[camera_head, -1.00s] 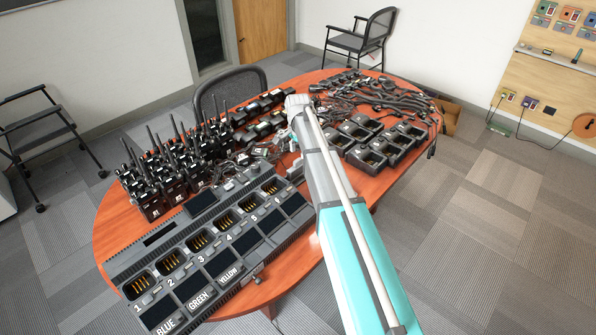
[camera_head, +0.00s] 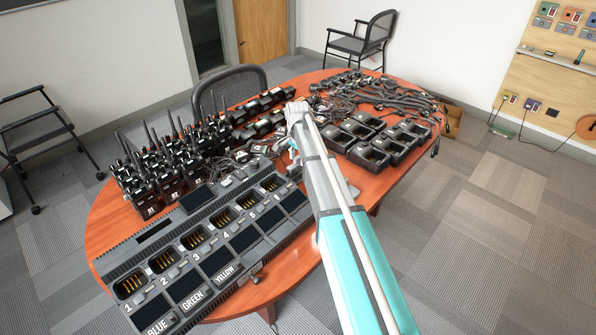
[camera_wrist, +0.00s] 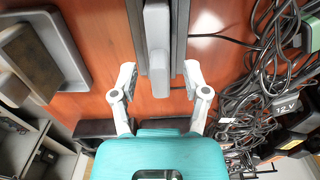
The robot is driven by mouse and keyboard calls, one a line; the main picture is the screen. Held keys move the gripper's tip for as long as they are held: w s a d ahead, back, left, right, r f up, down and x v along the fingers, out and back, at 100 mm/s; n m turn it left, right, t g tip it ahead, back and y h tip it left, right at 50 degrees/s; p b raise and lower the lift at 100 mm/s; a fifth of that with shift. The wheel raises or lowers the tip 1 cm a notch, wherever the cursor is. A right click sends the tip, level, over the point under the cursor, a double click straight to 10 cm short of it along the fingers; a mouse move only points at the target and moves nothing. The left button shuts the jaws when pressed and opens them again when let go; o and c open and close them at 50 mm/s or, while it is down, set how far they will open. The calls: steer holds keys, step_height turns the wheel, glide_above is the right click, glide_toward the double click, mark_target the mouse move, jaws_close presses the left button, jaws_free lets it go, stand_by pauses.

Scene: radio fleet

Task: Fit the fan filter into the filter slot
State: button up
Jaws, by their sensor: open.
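My gripper (camera_wrist: 160,80) is open in the wrist view, one finger on each side of a light grey raised bar (camera_wrist: 157,38). Gaps show between the fingers and the bar. The bar stands on a dark grey flat piece (camera_wrist: 179,40) over the red-brown table; this looks like the fan filter with its grip. In the head view my arm hides most of the gripper, and a grey edge (camera_head: 347,188) shows right of the arm. A dark rectangular opening (camera_head: 156,231) in the top of the long charger (camera_head: 125,256) may be the filter slot.
Upright radios (camera_head: 150,180) crowd the table's left side. Single charger cradles (camera_head: 370,150) stand right of the arm; one cradle (camera_wrist: 45,55) is close on the left in the wrist view. Tangled cables (camera_wrist: 275,70) lie close on the right. The table's right front is bare.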

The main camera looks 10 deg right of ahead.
stand_by(0.6)
jaws_close()
